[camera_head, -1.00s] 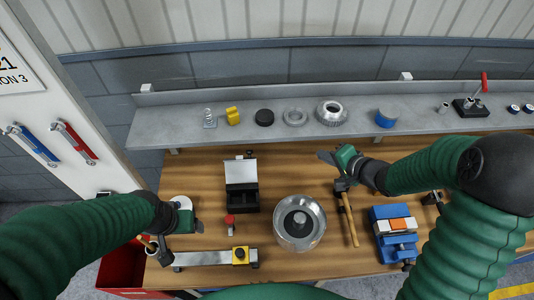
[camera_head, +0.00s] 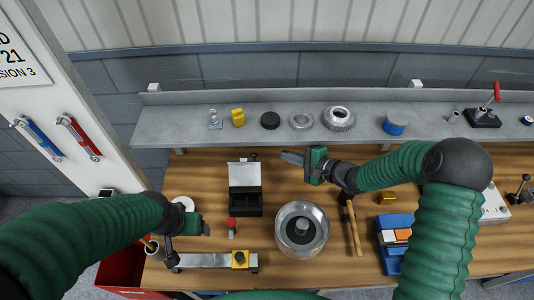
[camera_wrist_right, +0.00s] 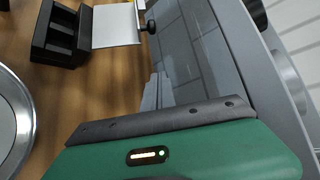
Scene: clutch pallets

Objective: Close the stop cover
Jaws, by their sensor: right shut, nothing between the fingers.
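A black box (camera_head: 246,201) stands on the wooden bench left of centre. Its pale hinged cover (camera_head: 245,174) is raised at the back, so the dark inside shows. The box (camera_wrist_right: 52,40) and its cover (camera_wrist_right: 116,26) also show at the top left of the right wrist view. My right gripper (camera_head: 291,157) is shut and empty. It is to the right of the raised cover, pointing left toward it, with a gap between. My left gripper (camera_head: 188,238) is over the left end of the bench, left of the box, its finger opening unclear.
A red knob (camera_head: 232,223) stands in front of the box. A grey shelf (camera_head: 280,136) with parts runs behind.

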